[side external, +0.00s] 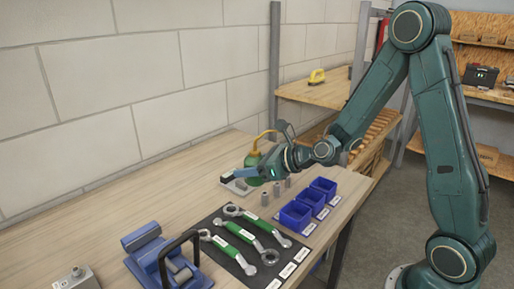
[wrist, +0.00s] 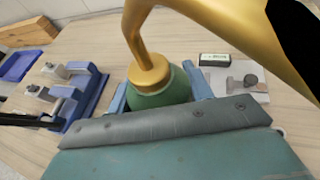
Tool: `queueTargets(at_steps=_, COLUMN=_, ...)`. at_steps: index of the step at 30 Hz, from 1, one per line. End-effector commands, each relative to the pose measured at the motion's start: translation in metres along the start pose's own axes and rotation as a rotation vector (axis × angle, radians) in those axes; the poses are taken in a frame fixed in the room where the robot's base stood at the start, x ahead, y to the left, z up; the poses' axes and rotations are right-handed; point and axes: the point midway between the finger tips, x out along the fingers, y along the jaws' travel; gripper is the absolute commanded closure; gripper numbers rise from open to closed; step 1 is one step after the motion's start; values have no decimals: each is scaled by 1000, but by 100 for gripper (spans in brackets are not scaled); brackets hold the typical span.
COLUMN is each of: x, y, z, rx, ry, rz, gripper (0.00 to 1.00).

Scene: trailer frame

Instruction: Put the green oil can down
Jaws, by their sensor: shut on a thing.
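The green oil can (side external: 252,162) has a yellow spout and stands roughly upright near the wall side of the bench. In the wrist view its green body (wrist: 162,96) sits between the two blue fingers, with the yellow collar and spout rising close to the camera. My gripper (side external: 233,173) is shut on the can's body; in the wrist view the fingers flank it on both sides. The can's base is mostly hidden by the gripper, so I cannot tell whether it touches the bench.
A light plate (side external: 237,187) lies by the can. A black mat (side external: 222,217) holds green-handled wrenches. A blue vise (side external: 150,250) is at front left.

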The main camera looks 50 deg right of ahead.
Motion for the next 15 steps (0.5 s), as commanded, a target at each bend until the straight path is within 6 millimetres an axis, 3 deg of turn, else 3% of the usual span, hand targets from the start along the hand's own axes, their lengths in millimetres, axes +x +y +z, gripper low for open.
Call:
queueTargets(at_steps=8, x=22, y=2, z=20, rx=-19, ry=-11, rz=48, gripper=83)
queueTargets(at_steps=15, x=56, y=9, z=52, rx=-45, ry=-17, rz=120, gripper=83)
